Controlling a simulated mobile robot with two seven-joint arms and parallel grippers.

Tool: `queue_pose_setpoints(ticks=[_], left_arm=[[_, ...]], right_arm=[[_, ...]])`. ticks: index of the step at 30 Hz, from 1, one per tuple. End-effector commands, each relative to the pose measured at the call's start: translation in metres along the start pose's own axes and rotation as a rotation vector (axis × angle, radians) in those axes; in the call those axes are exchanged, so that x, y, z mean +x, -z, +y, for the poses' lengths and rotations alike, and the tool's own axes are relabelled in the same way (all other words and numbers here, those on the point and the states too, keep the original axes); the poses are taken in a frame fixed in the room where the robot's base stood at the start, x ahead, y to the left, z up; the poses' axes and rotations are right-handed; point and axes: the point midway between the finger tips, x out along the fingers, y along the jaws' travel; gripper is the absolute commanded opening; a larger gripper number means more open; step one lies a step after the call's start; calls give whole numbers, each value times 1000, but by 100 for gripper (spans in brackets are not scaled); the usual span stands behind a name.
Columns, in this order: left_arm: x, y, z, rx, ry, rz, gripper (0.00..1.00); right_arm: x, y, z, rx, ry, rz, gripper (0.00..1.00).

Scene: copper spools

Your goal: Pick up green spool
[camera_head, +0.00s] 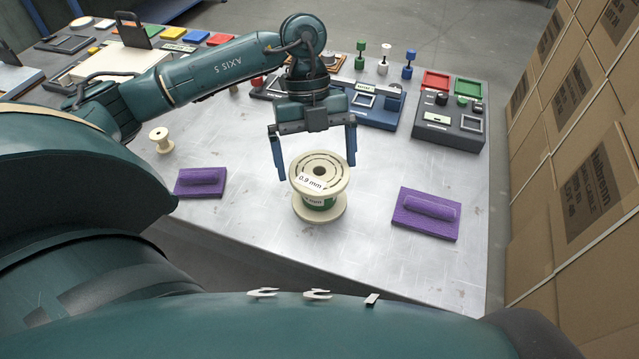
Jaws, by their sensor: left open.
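The green spool (319,185) stands upright on the grey metal table. It has cream flanges, a band of green winding between them and a white label reading 0.9 mm on its top. My left gripper (315,164) is open, its two blue fingers pointing down at the far side of the spool. The left finger is beside the spool's upper left and the right finger overlaps its right rim in the picture. I cannot tell whether either finger touches it. My right gripper is not in view.
Purple blocks lie left (201,182) and right (427,213) of the spool. A small cream spool (161,139) stands at the left. Devices, including a dark box (449,123), and colored posts line the back. Stacked cartons (575,170) border the right. The table front is clear.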

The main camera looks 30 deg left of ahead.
Motion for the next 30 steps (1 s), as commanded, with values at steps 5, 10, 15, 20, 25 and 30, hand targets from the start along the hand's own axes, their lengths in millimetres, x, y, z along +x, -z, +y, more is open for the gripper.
queue_pose_setpoints(ticks=[5, 10, 15, 20, 25, 30], left_arm=[[18, 1, 0, 1, -3, 3, 100], [44, 1, -1, 1, -2, 2, 100], [53, 1, -2, 2, 1, 0, 100], [53, 0, -2, 2, 1, 0, 100], [53, 0, -2, 2, 1, -1, 87], [52, 0, -2, 2, 1, -1, 73]], right_arm=[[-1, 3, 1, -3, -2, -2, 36], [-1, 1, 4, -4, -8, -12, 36], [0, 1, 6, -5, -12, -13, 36], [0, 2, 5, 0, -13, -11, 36], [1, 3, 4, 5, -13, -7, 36], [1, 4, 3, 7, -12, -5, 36]])
